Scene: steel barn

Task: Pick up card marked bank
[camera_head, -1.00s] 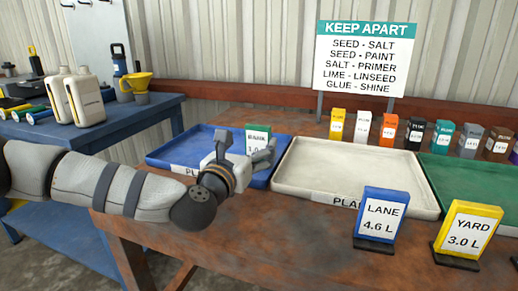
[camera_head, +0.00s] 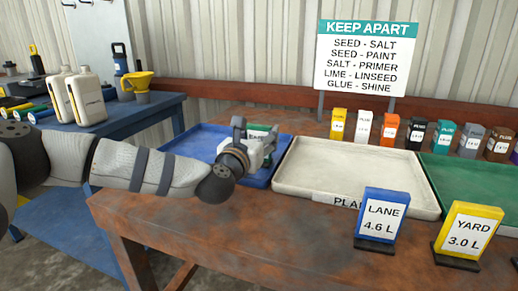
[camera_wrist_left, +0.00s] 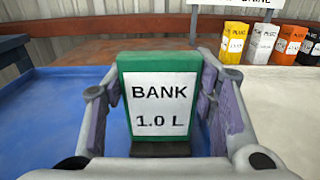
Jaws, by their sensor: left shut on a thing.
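The card marked BANK 1.0 L (camera_wrist_left: 160,98) has a green frame, a white face and a dark base. It stands upright in or over the blue tray (camera_wrist_left: 55,110). My left gripper (camera_head: 250,142) is around the card, with one finger on each side of it in the left wrist view (camera_wrist_left: 160,110), and is shut on it. In the head view the gripper hides most of the card (camera_head: 262,130). I cannot tell whether the card's base touches the tray. My right gripper is not in view.
A white tray (camera_head: 285,185) and a green tray (camera_head: 470,170) stand to the right. A LANE card (camera_head: 382,215) and a YARD card (camera_head: 468,232) stand at the front. Several small coloured blocks line the back below a KEEP APART sign (camera_head: 366,60).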

